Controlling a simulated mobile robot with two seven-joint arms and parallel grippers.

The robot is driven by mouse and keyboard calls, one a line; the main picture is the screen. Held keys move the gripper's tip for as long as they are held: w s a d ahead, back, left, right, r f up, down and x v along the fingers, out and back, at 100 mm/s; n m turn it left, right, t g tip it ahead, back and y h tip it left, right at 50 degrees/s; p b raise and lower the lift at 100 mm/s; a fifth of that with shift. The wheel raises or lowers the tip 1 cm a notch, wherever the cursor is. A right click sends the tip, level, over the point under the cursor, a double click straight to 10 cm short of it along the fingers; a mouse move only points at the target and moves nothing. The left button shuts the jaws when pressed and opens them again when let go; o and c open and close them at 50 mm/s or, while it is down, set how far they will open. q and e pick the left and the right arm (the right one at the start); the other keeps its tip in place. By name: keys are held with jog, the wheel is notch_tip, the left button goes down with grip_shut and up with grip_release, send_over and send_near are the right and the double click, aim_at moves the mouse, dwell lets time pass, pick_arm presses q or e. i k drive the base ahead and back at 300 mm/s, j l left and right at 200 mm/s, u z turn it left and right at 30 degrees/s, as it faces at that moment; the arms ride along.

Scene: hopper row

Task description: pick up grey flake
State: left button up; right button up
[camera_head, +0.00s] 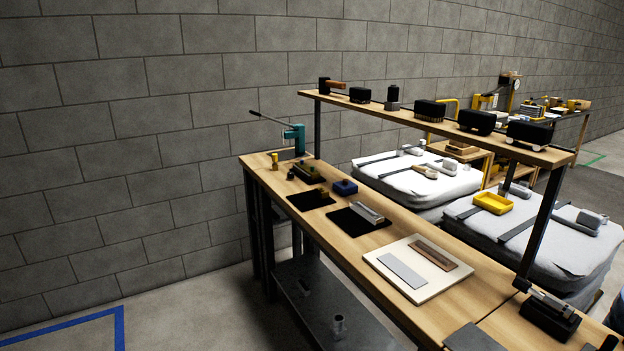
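I cannot tell for sure which thing is the grey flake. A thin flat grey strip (402,270) lies on a white board (413,292) on the wooden bench (345,259), left of a brown strip (436,255) on the same board. A flat dark grey plate (473,338) lies at the bench's near end, cut off by the bottom edge of the picture. Neither of my grippers shows in this view.
A shelf (400,113) on posts above the bench carries several black blocks and brushes. Black mats (311,200), a blue box (344,187) and a teal press (294,139) stand farther back. Covered pallets (420,183) are behind. Open floor (200,318) lies left.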

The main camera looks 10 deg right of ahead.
aim_at(517, 190)
jog(key=i+j+z, duration=0.2)
jog(key=i+z, duration=0.25)
jog(key=i+j+z, duration=0.25)
jog(key=z, duration=0.25)
jog(key=i+j+z, duration=0.2)
jog(key=j+z, duration=0.25)
jog(key=i+j+z, duration=0.15)
jog(key=j+z, duration=0.3)
jog(key=j, duration=0.2)
jog(key=i+j+z, duration=0.4)
jog(key=j, duration=0.35)
jog(key=i+j+z, duration=0.2)
jog(key=j, duration=0.25)
jog(key=i+l, duration=0.05)
